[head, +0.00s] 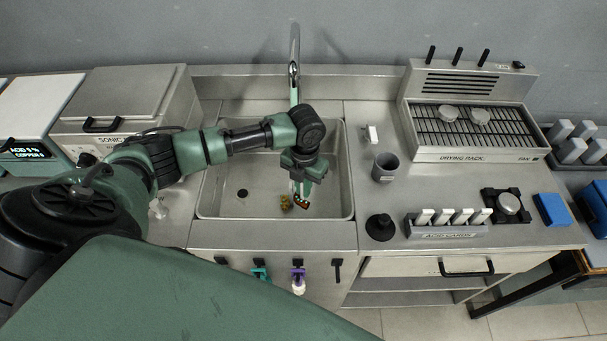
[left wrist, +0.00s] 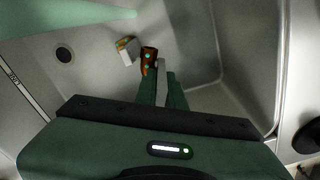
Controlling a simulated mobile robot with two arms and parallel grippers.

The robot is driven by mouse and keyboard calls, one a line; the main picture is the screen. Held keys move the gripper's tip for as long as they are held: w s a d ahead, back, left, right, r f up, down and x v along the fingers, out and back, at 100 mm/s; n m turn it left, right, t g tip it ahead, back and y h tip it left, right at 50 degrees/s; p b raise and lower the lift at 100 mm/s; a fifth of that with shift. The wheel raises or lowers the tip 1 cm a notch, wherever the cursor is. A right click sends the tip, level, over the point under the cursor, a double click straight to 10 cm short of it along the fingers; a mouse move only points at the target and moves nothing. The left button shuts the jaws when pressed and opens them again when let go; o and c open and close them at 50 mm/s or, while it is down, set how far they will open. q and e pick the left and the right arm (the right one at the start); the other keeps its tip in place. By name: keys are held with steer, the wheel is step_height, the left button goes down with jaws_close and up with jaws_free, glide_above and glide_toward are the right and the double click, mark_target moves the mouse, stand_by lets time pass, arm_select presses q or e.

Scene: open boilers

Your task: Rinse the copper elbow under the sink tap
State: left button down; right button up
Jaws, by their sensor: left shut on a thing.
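The copper elbow (head: 302,201) is a small orange-brown piece with green spots, low in the steel sink basin (head: 225,208). In the left wrist view the elbow (left wrist: 149,58) sits at the fingertips of my left gripper (head: 302,188), which is shut on it. The fingers (left wrist: 160,85) hide part of it. The tap (head: 294,70) stands at the back of the sink, behind my left wrist. A pale green strip shows under its spout; I cannot tell whether it is running water. My right gripper is out of view.
The basin has a dark drain (head: 242,193) at left. Right of the sink are a grey cup (head: 385,167), a black knob-like item (head: 380,227), a filled rack (head: 447,230) and the drying rack (head: 470,128).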

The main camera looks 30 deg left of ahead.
arm_select(q)
steer(key=w+a+f+b, duration=0.2)
steer(key=w+a+b, duration=0.1)
steer(key=w, duration=0.3)
steer(key=shift+a+b, duration=0.3)
steer(key=shift+b, duration=0.6)
stand_by(4.0)
